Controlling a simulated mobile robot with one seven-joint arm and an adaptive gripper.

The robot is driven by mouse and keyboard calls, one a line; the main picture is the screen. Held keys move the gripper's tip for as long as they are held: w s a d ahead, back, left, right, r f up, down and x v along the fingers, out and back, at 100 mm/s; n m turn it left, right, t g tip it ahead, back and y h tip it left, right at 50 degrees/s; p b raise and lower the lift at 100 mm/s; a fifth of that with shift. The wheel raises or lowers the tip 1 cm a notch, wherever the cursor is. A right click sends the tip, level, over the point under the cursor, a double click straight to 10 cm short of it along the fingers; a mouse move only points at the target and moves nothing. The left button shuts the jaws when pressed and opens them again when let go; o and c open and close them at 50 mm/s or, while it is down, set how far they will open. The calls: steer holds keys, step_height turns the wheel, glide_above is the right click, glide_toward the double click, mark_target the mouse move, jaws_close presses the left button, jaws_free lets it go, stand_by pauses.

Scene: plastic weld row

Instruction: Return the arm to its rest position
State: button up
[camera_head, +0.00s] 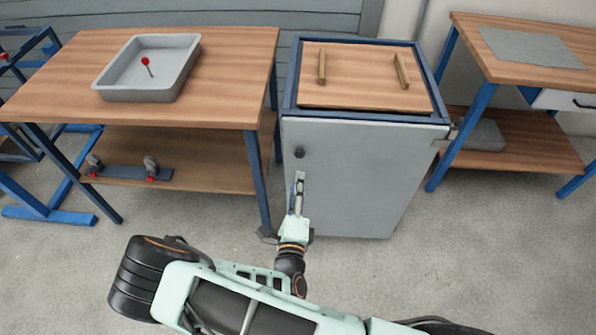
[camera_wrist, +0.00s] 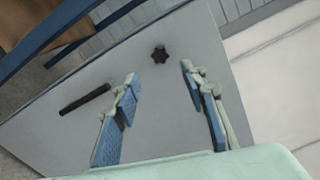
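My gripper (camera_head: 299,184) is in front of the grey cabinet door (camera_head: 365,175), a little below its dark knob (camera_head: 299,152) in the head view. In the wrist view my gripper (camera_wrist: 160,72) has its two blue-padded fingers apart, with nothing between them. The star-shaped knob (camera_wrist: 160,54) shows beyond the fingertips, and a dark bar handle (camera_wrist: 85,99) lies left of the fingers. Neither is gripped. My arm is stretched forward from the lower edge of the head view. The door looks shut.
A wooden workbench (camera_head: 230,100) stands left, with a grey tray (camera_head: 175,82) holding a red-tipped item (camera_head: 146,63). Another bench (camera_head: 500,55) stands right. A wooden board with two handles (camera_head: 360,85) tops the cabinet. The floor (camera_head: 480,250) at right is clear.

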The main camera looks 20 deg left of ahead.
steer(key=shift+v, duration=1.15)
